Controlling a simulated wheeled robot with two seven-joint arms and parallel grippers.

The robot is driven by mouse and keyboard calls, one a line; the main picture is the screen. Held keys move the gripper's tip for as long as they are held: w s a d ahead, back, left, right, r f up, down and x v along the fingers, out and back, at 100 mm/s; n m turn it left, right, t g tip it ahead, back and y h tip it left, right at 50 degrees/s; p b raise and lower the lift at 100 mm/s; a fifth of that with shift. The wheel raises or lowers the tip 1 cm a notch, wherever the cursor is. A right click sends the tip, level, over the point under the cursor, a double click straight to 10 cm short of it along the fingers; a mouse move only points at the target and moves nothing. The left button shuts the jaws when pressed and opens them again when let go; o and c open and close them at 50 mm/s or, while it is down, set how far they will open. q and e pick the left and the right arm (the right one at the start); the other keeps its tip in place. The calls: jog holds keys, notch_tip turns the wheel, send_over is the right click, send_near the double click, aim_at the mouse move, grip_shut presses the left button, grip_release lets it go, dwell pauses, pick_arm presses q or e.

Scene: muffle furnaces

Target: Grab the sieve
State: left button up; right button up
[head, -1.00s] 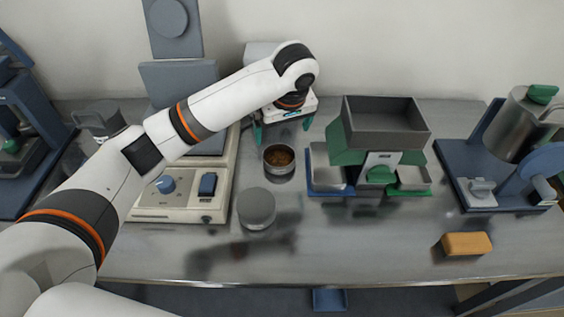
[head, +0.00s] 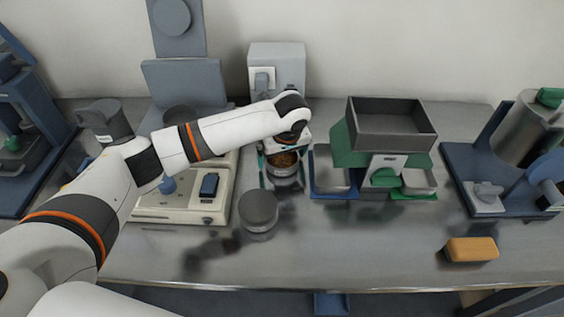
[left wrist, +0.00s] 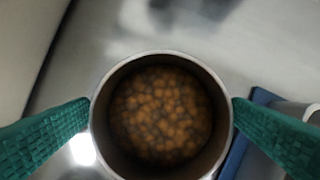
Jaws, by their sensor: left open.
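The sieve looks like a round metal cup (head: 284,178) with brown granules inside, standing on the steel bench. My left gripper (head: 283,172) is over it, with one green finger on each side. In the left wrist view the cup's rim (left wrist: 160,55) and granules fill the middle. The open left gripper (left wrist: 161,108) has its fingertips beside the left and right of the rim, very close to it; I cannot tell if they touch. My wrist hides the cup's far side in the head view. My right gripper is not in view.
A grey-topped round container (head: 258,211) stands in front of the cup. A beige device (head: 180,208) is to the left, and a green splitter with grey hopper (head: 390,130) and blue tray (head: 330,185) to the right. An orange block (head: 471,249) lies front right.

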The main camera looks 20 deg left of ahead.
pick_arm(q)
jog(key=shift+w+f, duration=0.1)
jog(key=shift+f, duration=0.3)
jog(key=shift+r, duration=0.1)
jog(key=c, duration=1)
